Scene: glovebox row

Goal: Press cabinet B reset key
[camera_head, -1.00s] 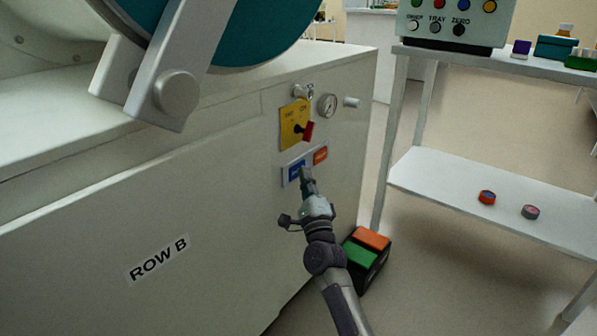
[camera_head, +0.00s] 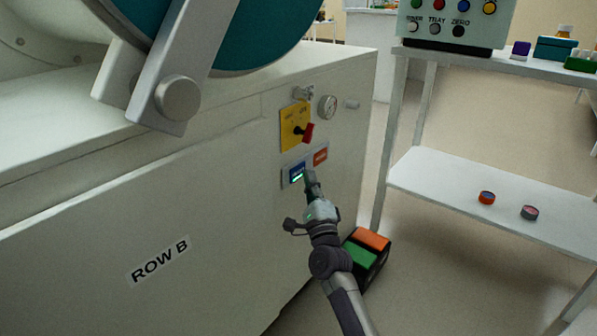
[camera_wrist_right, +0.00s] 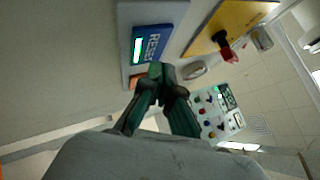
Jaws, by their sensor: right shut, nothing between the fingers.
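The blue reset key (camera_head: 297,173) is on a pale plate on the front of the white cabinet marked ROW B (camera_head: 220,215). A green light glows on the key. In the right wrist view the key (camera_wrist_right: 154,43) reads RESET and has a bright green-white bar. My right gripper (camera_head: 311,178) is shut and empty, just right of the key. In the wrist view its closed fingertips (camera_wrist_right: 160,72) are below the key's edge, with the key's face uncovered. I cannot tell the exact gap. My left gripper is not in view.
An orange key (camera_head: 320,156) sits right of the blue one. A box with green and orange tops (camera_head: 372,240) stands on the floor. A shelf rack (camera_head: 470,185) stands right.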

